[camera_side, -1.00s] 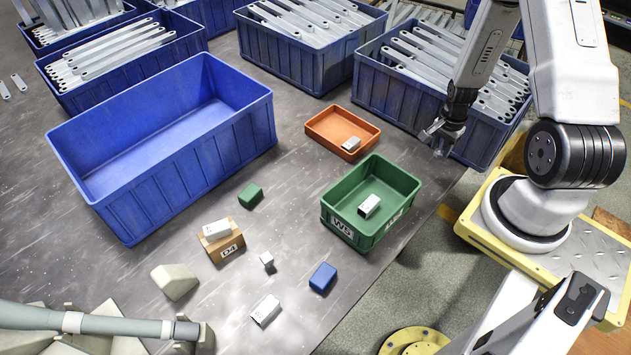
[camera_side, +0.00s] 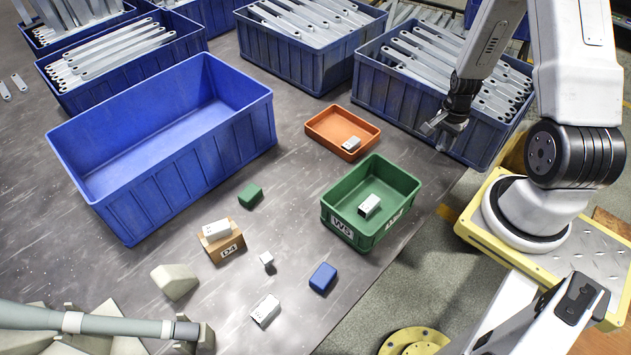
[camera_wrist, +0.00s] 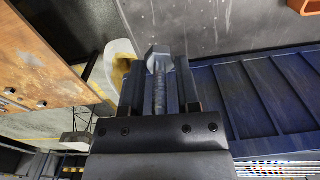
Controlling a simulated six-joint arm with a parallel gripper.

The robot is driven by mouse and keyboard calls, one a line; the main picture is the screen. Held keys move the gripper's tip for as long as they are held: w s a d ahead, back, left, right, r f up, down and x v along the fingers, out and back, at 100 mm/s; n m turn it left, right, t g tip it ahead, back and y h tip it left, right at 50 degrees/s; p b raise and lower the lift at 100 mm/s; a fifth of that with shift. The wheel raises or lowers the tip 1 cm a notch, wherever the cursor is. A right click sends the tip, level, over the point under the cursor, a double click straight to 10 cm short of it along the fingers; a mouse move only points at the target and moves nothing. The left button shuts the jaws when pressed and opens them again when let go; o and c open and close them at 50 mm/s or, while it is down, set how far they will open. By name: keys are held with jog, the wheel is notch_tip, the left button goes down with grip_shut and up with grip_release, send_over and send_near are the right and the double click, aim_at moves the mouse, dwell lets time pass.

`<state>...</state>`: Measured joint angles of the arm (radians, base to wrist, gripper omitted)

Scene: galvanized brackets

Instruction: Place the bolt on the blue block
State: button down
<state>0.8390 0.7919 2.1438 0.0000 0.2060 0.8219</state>
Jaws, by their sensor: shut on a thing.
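My gripper (camera_side: 447,127) is at the right in the side view, in front of a blue bin of metal parts and above the table's right edge. In the wrist view, my gripper (camera_wrist: 160,92) is shut on a grey bolt (camera_wrist: 158,75), whose head shows between the fingers and whose threaded shank runs back along them. The blue block (camera_side: 323,277) lies on the table at the lower middle in the side view, well apart from my gripper. Nothing rests on its top.
A small grey piece (camera_side: 267,260), a white bracket (camera_side: 265,310), a green block (camera_side: 250,196) and a cardboard box (camera_side: 224,251) lie nearby. A large blue bin (camera_side: 200,165) is empty.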

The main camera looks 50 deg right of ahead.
notch_tip(320, 180, up, 4)
jog(key=shift+r, duration=0.1)
jog(key=shift+w+a+r, duration=0.15)
jog(key=shift+a+r, duration=0.05)
jog(key=shift+r, duration=0.05)
jog(key=w+a+n, duration=0.1)
jog(key=w+a, duration=0.1)
jog(key=a, duration=0.1)
jog(key=w+a+n, duration=0.1)
jog(key=w+a, duration=0.1)
jog(key=a, duration=0.2)
jog(key=w+a+n, duration=0.2)
jog(key=w+a, duration=0.1)
jog(key=a, duration=0.1)
jog(key=shift+f, duration=0.1)
jog(key=a+n, duration=0.8)
jog(key=a, duration=1.5)
jog(key=s+a+n, duration=0.4)
jog(key=s+a, duration=0.1)
jog(key=a, duration=0.5)
jog(key=shift+s+d+f, duration=0.1)
jog(key=shift+d+f, duration=0.05)
jog(key=shift+f, duration=2.4)
